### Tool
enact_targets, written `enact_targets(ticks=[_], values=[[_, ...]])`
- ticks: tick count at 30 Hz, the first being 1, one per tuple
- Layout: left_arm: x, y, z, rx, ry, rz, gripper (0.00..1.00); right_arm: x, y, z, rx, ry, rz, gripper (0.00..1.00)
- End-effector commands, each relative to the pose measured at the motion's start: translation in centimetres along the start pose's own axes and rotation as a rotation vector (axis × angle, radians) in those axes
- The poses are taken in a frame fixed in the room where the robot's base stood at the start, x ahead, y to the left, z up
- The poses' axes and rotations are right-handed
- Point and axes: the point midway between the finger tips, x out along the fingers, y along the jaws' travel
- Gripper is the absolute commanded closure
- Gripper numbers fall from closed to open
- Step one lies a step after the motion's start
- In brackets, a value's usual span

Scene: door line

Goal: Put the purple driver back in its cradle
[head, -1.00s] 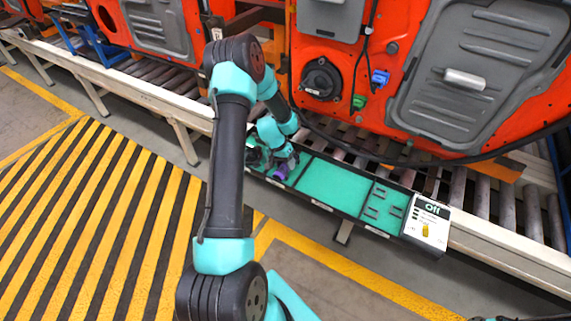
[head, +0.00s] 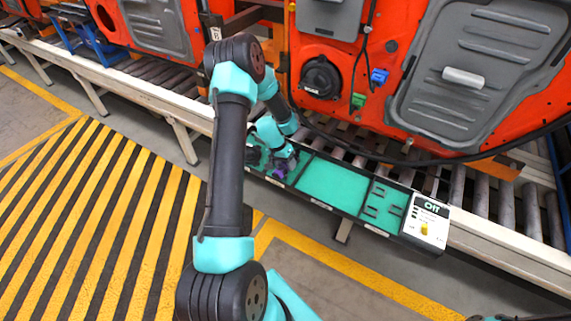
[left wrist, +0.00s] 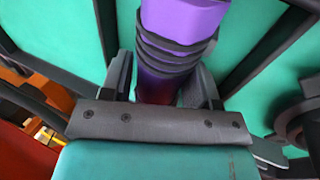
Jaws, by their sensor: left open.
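The purple driver (left wrist: 180,25) has a ribbed dark collar and stands between the two fingers of my left gripper (left wrist: 165,85) in the left wrist view. The fingers are open, one on each side of it. In the head view the driver is a small purple patch (head: 281,174) in the left compartment of the teal-lined tray (head: 332,186), with my left gripper (head: 282,165) over it. The arm hides most of that compartment, and I cannot make out the cradle clearly. My right gripper is not in view.
The tray lies along a roller conveyor (head: 455,190). A white sign panel (head: 426,222) is at its right end. Orange doors with grey panels (head: 465,75) stand close behind. The tray's middle compartment is bare. A dark round part (left wrist: 300,125) is right of the gripper.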

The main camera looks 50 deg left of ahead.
Motion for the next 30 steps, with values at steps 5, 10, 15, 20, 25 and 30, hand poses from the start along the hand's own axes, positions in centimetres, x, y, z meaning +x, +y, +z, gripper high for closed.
enact_targets(ticks=[5,10,15,20,25,30], values=[[0.3,-0.4,0.3,-0.004,-0.005,-0.001,0.27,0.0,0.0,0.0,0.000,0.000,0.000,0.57],[-0.8,-0.4,0.3,-0.003,-0.003,-0.002,0.24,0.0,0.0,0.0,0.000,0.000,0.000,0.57],[-3.3,-0.3,0.1,-0.002,0.001,-0.003,0.24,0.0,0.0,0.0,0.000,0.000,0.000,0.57],[-6.5,-0.1,0.1,-0.002,0.002,-0.002,0.24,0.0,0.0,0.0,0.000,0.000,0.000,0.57],[-9.8,-0.1,0.0,-0.001,0.003,-0.002,0.24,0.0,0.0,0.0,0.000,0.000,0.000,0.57],[-13.1,0.0,-0.1,0.001,0.004,-0.003,0.24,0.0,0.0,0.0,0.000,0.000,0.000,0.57]])
